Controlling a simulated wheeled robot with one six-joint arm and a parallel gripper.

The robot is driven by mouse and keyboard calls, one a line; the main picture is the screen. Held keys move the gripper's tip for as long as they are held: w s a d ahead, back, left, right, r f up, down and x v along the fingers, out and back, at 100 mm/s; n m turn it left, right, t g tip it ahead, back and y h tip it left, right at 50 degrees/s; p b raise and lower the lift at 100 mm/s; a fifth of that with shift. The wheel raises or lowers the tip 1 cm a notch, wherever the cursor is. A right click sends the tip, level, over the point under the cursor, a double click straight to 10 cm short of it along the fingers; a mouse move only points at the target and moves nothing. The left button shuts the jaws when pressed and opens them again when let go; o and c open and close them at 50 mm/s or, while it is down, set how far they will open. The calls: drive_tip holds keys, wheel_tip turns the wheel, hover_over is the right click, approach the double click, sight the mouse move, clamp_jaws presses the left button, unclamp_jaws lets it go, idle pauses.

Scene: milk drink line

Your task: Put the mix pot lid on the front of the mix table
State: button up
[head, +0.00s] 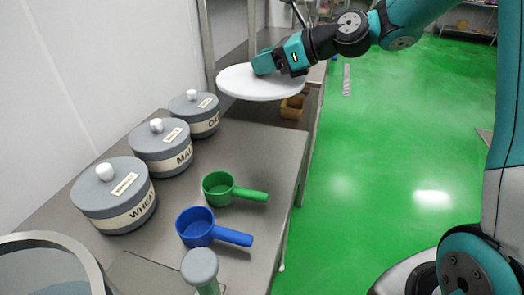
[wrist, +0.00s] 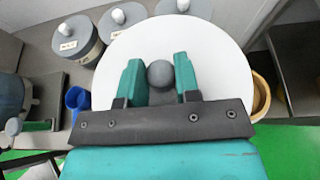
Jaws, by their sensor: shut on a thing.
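The lid (head: 240,84) is a wide white disc, held about level in the air above the far right part of the grey metal table (head: 262,150). In the wrist view the lid (wrist: 215,70) fills the middle, with a round grey knob at its centre. My gripper (head: 266,63) is shut on this knob; in the wrist view my gripper (wrist: 158,76) has a teal finger on each side of it. The lid hides part of the table behind it. An open round vessel (head: 50,245) with a pale rim is cut off at the lower left; I cannot tell whether it is the mix pot.
Three grey lidded canisters (head: 116,195) line the wall side. A green scoop (head: 220,188) and a blue scoop (head: 200,228) lie on the table, handles pointing right. A grey-capped green item (head: 200,268) stands in front. A brown container (head: 292,106) is beyond the lid. Green floor lies right.

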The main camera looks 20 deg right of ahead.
wheel_tip(320, 180, down, 18)
drive_tip(key=b, duration=0.2)
drive_tip(key=shift+f+b, duration=0.25)
drive_tip(key=shift+b, duration=0.1)
drive_tip(key=shift+f, duration=0.15)
drive_tip(key=o, duration=1)
